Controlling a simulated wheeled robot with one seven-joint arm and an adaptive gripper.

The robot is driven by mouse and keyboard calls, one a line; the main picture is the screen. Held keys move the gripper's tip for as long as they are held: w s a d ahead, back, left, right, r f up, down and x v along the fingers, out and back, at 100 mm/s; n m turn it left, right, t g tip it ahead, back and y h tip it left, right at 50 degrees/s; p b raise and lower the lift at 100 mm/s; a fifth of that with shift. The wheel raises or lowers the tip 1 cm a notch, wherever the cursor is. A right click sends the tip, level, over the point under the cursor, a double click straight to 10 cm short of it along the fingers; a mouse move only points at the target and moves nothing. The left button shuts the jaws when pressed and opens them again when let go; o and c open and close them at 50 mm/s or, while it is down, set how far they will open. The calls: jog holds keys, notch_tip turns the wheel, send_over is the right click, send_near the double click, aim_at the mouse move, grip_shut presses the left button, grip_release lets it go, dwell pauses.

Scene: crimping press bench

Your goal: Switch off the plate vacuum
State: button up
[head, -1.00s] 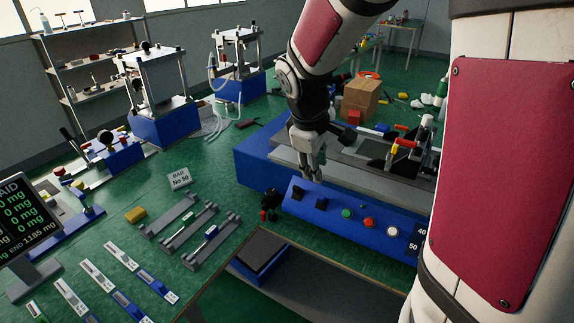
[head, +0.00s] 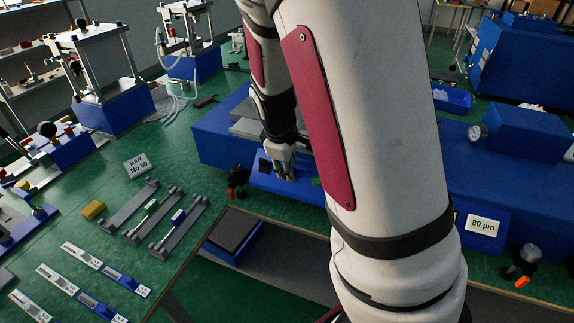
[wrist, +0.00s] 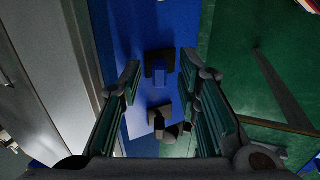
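The blue control panel (head: 262,182) slopes along the front of the blue plate machine. In the head view a dark switch (head: 264,164) shows on it, left of my gripper (head: 284,177), and a green button (head: 316,182) shows to the right, partly hidden by my arm. In the wrist view my gripper (wrist: 170,72) is open and empty over the panel (wrist: 140,122). One black-plated switch with a blue lever (wrist: 160,72) lies between the fingers. A second dark switch (wrist: 160,113) is lower in the picture. No label tells which switch is the vacuum's.
Black knobs (head: 237,178) stand just left of the panel. A dark-topped blue block (head: 233,238) is below it. My arm hides the panel's right side. A machine marked 80 µm (head: 484,226) is at right. Green bench with grey holders (head: 165,225) is at left.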

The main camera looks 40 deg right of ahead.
grip_shut()
jog(key=shift+s+a+p, duration=0.15)
jog(key=shift+s+p, duration=0.05)
jog(key=shift+p, duration=0.65)
jog(key=shift+s+a+t+h+p, duration=0.15)
jog(key=shift+t+h+p, duration=0.15)
jog(key=shift+h+p, duration=0.45)
jog(key=p, duration=0.1)
jog(key=t+h+p, duration=0.1)
jog(key=p, duration=0.1)
jog(key=shift+s+a+f+h, duration=0.15)
jog(key=shift+a+f+h, duration=0.05)
jog(key=shift+a+h, duration=0.1)
jog(key=shift+s+a+f+t+h+p, duration=0.15)
jog(key=shift+f+t+h, duration=0.25)
jog(key=shift+t+h, duration=0.4)
jog(key=shift+a+f+t+h+p, duration=0.1)
jog(key=shift+a+f+t+h, duration=0.15)
jog(key=shift+f+t+h, duration=0.5)
jog(key=shift+s+a+f+t+h+p, duration=0.15)
jog(key=shift+t+h, duration=0.3)
jog(key=shift+h, duration=0.65)
jog(key=shift+a, duration=0.1)
